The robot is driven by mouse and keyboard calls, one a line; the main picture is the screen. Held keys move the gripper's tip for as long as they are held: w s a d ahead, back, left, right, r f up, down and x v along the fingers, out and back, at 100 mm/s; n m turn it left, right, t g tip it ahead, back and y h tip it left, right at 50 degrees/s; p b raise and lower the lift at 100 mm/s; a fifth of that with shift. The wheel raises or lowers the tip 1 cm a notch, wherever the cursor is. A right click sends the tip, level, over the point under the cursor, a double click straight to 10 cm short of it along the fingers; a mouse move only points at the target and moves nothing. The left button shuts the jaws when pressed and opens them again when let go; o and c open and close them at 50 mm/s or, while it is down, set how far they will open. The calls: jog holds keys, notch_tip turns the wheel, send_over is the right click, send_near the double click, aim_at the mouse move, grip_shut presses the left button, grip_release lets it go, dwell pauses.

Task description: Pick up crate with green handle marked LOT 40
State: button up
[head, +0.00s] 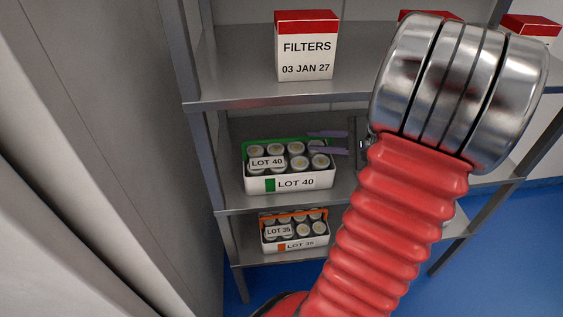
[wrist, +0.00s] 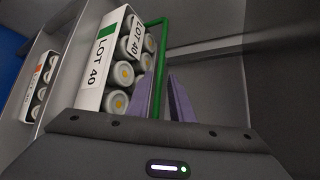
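The white crate marked LOT 40 (head: 325,181) stands on the middle shelf, with a green patch, a hanging LOT 40 tag and several capped tubs inside. Its green handle (head: 275,142) runs along the back of the crate. In the wrist view the crate (wrist: 89,98) is at the upper left and the handle (wrist: 164,45) stands to its right. My gripper (head: 309,142) is open, its purple fingers apart near the crate's right end. In the wrist view the handle lines up with the gap between the fingers (wrist: 160,77); I cannot tell whether they touch it.
A similar LOT 35 crate with an orange handle (head: 318,242) stands on the shelf below. A FILTERS box (head: 306,58) stands on the shelf above. Shelf posts (head: 186,60) and a grey panel (head: 110,120) are at the left. My red arm hides the shelf's right part.

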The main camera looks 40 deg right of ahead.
aim_at(293, 140)
jog(key=shift+x, duration=4.4)
jog(key=shift+a, duration=0.15)
jog(key=shift+x, duration=2.55)
jog(key=shift+a+r, duration=0.1)
grip_shut()
